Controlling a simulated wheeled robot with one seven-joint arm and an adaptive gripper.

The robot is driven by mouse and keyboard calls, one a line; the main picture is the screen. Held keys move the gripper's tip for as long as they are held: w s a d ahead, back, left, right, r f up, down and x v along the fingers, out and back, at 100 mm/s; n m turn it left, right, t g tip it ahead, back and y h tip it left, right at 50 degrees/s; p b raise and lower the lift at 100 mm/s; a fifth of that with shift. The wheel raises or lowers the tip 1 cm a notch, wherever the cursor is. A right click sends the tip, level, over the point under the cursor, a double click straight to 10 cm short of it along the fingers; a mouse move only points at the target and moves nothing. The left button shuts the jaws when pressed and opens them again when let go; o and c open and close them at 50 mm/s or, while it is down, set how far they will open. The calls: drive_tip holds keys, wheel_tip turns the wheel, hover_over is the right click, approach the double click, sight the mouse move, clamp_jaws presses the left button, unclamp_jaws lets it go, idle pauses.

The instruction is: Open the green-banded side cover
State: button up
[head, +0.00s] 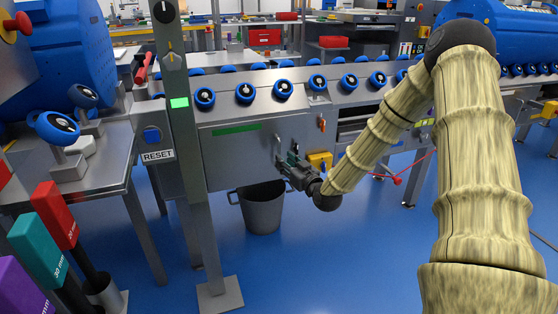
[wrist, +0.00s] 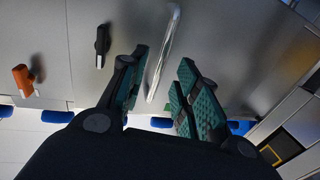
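The side cover (head: 228,158) is a grey panel on the front of the machine, with a green band (head: 236,129) along its upper part. It looks closed. A bright metal bar handle (wrist: 164,55) runs lengthwise in the wrist view. My gripper (head: 285,160) is at the right part of the cover, low on the machine front. In the wrist view my gripper (wrist: 157,88) is open, its teal pads apart. The bar lies ahead of and between the fingertips, nearer the left one; I cannot tell whether they touch.
A black latch (wrist: 102,45) and an orange handle (wrist: 24,80) sit beside the bar. A grey bucket (head: 262,210) stands on the floor below the cover.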

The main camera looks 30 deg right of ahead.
sight(259, 157)
drive_tip(key=shift+w+d+b, duration=0.1)
drive_tip(key=shift+w+b, duration=0.55)
drive_tip(key=shift+w, duration=1.75)
clamp_jaws()
